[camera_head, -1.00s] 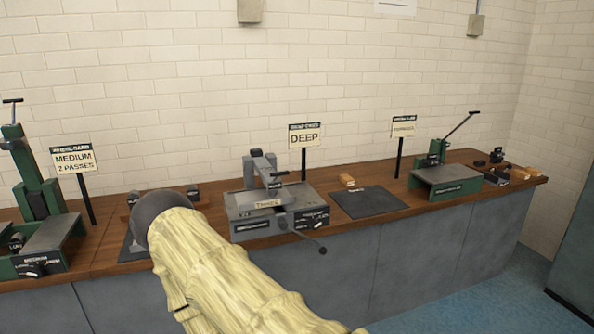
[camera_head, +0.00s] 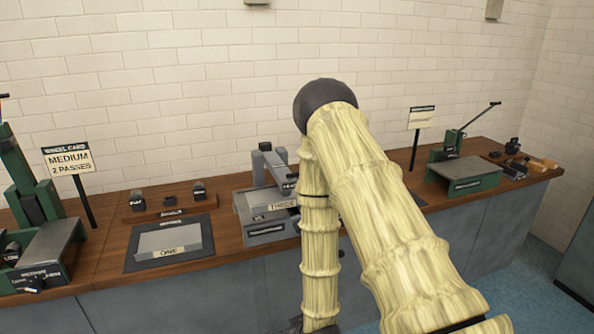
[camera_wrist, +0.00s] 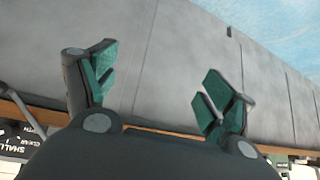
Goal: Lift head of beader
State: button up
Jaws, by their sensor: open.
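No machine in view is labelled as the beader. A grey machine marked THREE (camera_head: 252,205) stands mid-counter, its right part hidden behind my arm. A green machine with a raised black lever (camera_head: 458,172) stands at the right. Another green machine (camera_head: 38,225) is at the left edge, cut off by the frame. My gripper (camera_wrist: 163,85) shows in the wrist view, with its two green-padded fingers spread apart and nothing between them. The grey cabinet front lies behind the fingers. My gripper is not visible in the head view.
A grey plate marked ONE (camera_head: 170,240) lies on a dark mat on the wooden counter (camera_head: 105,240). Small dark blocks (camera_head: 170,201) stand behind it. A MEDIUM 2 PASSES sign (camera_head: 70,160) stands at the left. The wrist view shows partly cut-off dark labels (camera_wrist: 15,138) at lower left.

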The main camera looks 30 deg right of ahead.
jog(key=w+d+r+m+t+h+p, duration=0.1)
jog(key=w+d+r+t, duration=0.35)
jog(key=r, duration=0.65)
jog(key=w+d+r+t+h+p, duration=0.2)
jog(key=w+d+r, duration=0.45)
jog(key=r, duration=0.55)
jog(key=w+d+r+m+t+h+p, duration=0.1)
jog(key=w+d+r+t, duration=0.35)
jog(key=r, duration=0.65)
jog(key=shift+g, duration=0.8)
jog(key=p+x, duration=0.1)
jog(key=x, duration=0.3)
jog(key=d+p+x, duration=0.1)
jog(key=x, duration=0.7)
jog(key=shift+s+d+f+p, duration=0.1)
jog(key=shift+s+d+p, duration=0.15)
jog(key=shift+p, duration=0.15)
